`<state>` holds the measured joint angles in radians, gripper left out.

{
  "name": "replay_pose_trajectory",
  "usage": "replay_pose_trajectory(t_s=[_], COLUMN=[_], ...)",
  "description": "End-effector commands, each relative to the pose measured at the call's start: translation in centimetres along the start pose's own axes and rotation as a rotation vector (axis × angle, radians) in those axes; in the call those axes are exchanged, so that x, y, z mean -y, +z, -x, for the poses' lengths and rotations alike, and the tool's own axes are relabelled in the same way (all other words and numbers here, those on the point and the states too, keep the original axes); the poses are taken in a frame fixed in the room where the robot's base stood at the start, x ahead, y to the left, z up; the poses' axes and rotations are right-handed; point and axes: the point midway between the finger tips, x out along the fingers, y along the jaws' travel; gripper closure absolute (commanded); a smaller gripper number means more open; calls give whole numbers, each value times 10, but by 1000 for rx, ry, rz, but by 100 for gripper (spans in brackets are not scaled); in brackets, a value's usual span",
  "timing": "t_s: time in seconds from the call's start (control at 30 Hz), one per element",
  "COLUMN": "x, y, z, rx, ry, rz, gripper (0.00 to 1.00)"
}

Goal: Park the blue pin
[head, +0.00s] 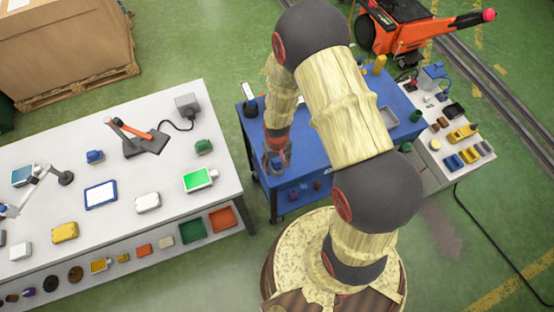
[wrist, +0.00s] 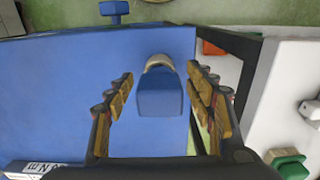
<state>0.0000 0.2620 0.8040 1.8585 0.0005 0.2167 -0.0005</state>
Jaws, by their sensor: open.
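The blue pin (wrist: 158,100) has a squarish blue head and a pale ring at its far end in the wrist view. It stands near the edge of the blue table (wrist: 60,85). My gripper (wrist: 160,92) is open, with one finger on each side of the pin and a visible gap to both. In the head view my gripper (head: 277,150) is at the left front part of the blue table (head: 405,103), and the pin is mostly hidden by the fingers there. Whether the pin sits in a hole or holder cannot be told.
A white table (head: 120,215) with several devices stands left of the blue table across a narrow gap. The blue table also holds a dark upright item (head: 249,102), a grey tray (head: 389,116), a yellow cylinder (head: 380,64) and a green cup (head: 415,116).

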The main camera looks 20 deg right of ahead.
Motion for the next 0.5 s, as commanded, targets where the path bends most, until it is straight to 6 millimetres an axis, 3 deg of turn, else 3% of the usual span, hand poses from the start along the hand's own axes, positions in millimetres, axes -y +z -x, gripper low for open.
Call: replay_pose_trajectory(t_s=[0.37,0.5], x=[0,0], y=[0,0], z=[-6,-6], rx=[0,0], ry=[0,0], rz=[0,0], gripper=[45,53])
